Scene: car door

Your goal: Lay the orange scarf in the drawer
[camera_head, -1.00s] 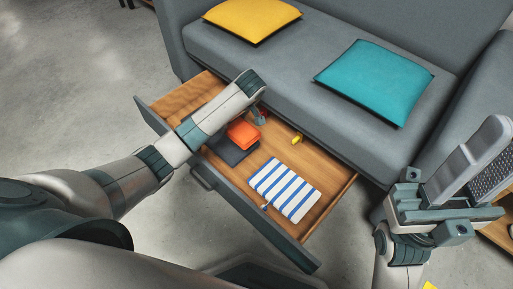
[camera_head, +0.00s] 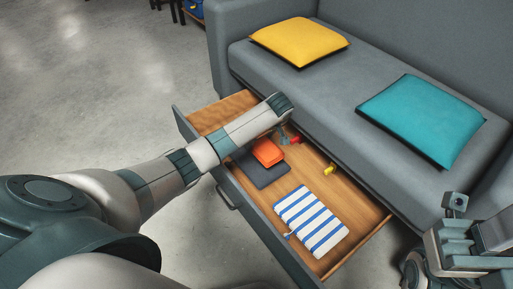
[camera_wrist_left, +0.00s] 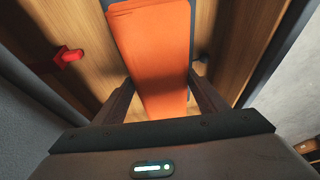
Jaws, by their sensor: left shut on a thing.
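The orange scarf (camera_head: 268,151) is a folded, flat bundle inside the open wooden drawer (camera_head: 352,205). In the head view it appears over a dark grey folded item (camera_head: 262,171); I cannot tell whether they touch. In the left wrist view my left gripper (camera_wrist_left: 163,98) is shut on the scarf (camera_wrist_left: 152,50), with one finger on each side of it. In the head view that gripper is mostly hidden behind my left wrist. My right gripper (camera_head: 470,240) is at the lower right, outside the drawer and partly cut off; its jaw state is unclear.
A blue-and-white striped folded cloth (camera_head: 311,220) lies in the front right of the drawer. A small red item (camera_head: 295,140) and a small yellow item (camera_head: 330,168) lie near the back. The sofa (camera_head: 330,85) overhangs the drawer's back, with yellow (camera_head: 299,40) and teal (camera_head: 422,115) cushions.

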